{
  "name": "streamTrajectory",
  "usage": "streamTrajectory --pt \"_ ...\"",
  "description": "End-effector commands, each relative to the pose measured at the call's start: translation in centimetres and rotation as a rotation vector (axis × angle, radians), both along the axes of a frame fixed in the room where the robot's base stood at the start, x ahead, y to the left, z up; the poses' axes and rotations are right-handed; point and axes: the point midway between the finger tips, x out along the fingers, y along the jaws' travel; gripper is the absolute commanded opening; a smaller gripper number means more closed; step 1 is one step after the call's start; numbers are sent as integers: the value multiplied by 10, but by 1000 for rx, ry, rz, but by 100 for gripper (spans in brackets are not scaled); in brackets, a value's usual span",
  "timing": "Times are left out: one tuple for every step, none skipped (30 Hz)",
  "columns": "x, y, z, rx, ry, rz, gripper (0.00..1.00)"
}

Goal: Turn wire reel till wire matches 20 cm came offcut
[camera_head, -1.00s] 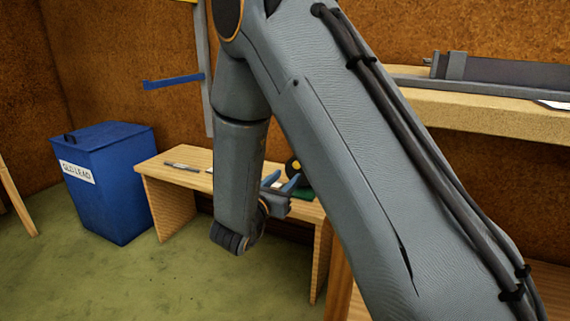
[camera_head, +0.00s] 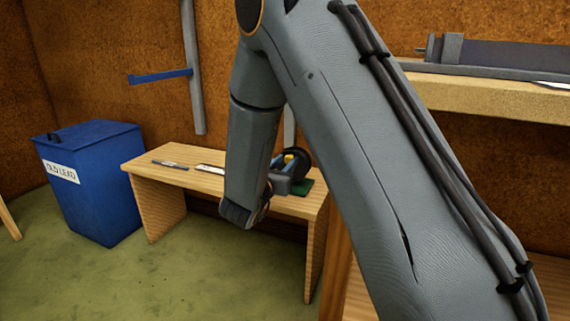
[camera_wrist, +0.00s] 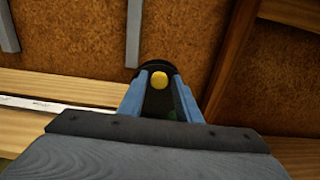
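The wire reel (camera_head: 299,156) is a dark disc with a yellow knob (camera_wrist: 159,80), on a green base (camera_head: 304,187) at the right end of the low wooden bench. My gripper (camera_head: 281,164) is at the reel, its blue fingers pointing toward it. In the wrist view my gripper (camera_wrist: 160,92) is open, with the yellow knob showing between its fingers; I cannot tell whether they touch it. A grey strip (camera_head: 170,164), possibly the came offcut, lies on the bench's left part. A pale strip (camera_head: 210,169) lies right of it. No wire can be made out.
The low bench (camera_head: 150,174) has bare wood at its left end. A blue bin labelled OLD LEAD (camera_head: 91,180) stands left of it. A higher workbench (camera_head: 490,100) carries a long grey device (camera_head: 510,58) at right. Green floor in front is clear.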

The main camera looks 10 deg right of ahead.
Motion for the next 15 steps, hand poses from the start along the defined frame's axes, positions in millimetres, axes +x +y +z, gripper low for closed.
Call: streamTrajectory --pt "0 0 0 0 0 0 21" --pt "0 0 0 0 0 0 16" --pt "0 0 0 0 0 0 10" --pt "0 0 0 0 0 0 4" --pt "0 0 0 0 0 0 0" --pt "0 0 0 0 0 0 0" --pt "0 0 0 0 0 0 0" --pt "0 0 0 -1 1 -1 0" --pt "0 0 0 -2 2 -1 0" --pt "0 0 0 -5 4 -1 0" --pt "0 0 0 -8 6 -1 0" --pt "0 0 0 -13 9 -1 0" --pt "0 1 0 -19 14 -1 0" --pt "0 1 0 -26 19 -1 0" --pt "1 1 0 -37 27 -1 0"
